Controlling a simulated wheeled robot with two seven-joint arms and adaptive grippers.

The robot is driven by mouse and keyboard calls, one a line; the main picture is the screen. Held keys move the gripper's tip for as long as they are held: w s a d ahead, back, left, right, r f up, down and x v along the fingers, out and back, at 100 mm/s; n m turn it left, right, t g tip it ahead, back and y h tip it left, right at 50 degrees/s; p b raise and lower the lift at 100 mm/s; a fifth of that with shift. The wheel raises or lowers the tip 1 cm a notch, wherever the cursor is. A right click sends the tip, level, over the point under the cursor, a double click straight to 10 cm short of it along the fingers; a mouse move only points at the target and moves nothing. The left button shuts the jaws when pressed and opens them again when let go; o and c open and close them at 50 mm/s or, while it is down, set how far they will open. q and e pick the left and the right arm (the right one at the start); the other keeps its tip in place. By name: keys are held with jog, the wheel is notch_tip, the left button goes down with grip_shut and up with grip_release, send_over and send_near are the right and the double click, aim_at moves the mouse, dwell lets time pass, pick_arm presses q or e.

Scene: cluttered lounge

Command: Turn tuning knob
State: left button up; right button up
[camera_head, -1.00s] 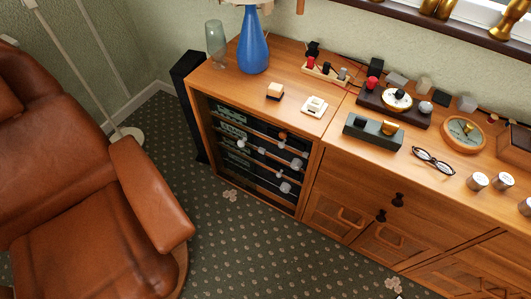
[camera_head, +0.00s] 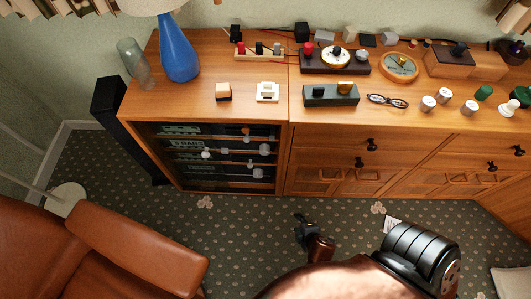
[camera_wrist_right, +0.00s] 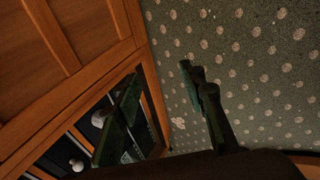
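The stereo units stand on shelves (camera_head: 165,164) inside the open-fronted left part of the wooden cabinet. Several round knobs show on their fronts, among them a copper-coloured knob (camera_head: 246,133), a pale knob at the left (camera_head: 207,155) and a pale knob at the right (camera_head: 265,149). I cannot tell which is the tuning knob. My right gripper (camera_head: 304,230) is over the carpet, in front and right of the stereo shelves, apart from them. Its two fingers stand apart and empty in the right wrist view (camera_wrist_right: 160,82), where a pale knob (camera_wrist_right: 77,165) shows at lower left. My left gripper is out of view.
The cabinet top (camera_head: 190,100) holds a blue lamp (camera_head: 179,50), glasses (camera_head: 387,101) and small devices. A black speaker (camera_head: 120,125) stands left of the cabinet. A brown leather armchair (camera_head: 60,250) fills the lower left. Patterned carpet (camera_head: 240,225) lies clear before the shelves.

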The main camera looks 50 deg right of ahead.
jog(key=w+d+r+n+t+h+p, duration=0.1)
jog(key=w+d+r+n+h, duration=0.1)
jog(key=w+r+n, duration=0.15)
jog(key=w+d+r+n+h+p, duration=0.1)
jog(key=w+d+r+n+h, duration=0.1)
jog(key=w+r, duration=0.15)
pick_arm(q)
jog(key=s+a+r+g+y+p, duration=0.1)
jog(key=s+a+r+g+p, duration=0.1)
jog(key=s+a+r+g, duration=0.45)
pick_arm(e)
jog(key=n+t+h, duration=0.6)
jog(key=n, duration=0.3)
send_near(265, 153)
jog(key=x, duration=0.2)
jog(key=b+x, duration=0.2)
jog(key=x, duration=0.4)
jog(key=shift+w+f, duration=0.1)
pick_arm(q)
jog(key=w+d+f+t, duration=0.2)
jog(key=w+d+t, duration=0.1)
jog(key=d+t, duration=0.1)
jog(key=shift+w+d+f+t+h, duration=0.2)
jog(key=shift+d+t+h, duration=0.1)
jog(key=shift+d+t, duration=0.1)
pick_arm(e)
jog(key=shift+w+d, duration=0.45)
jog(key=shift+d, duration=0.1)
jog(key=shift+c, duration=0.4)
jog(key=c, duration=0.8)
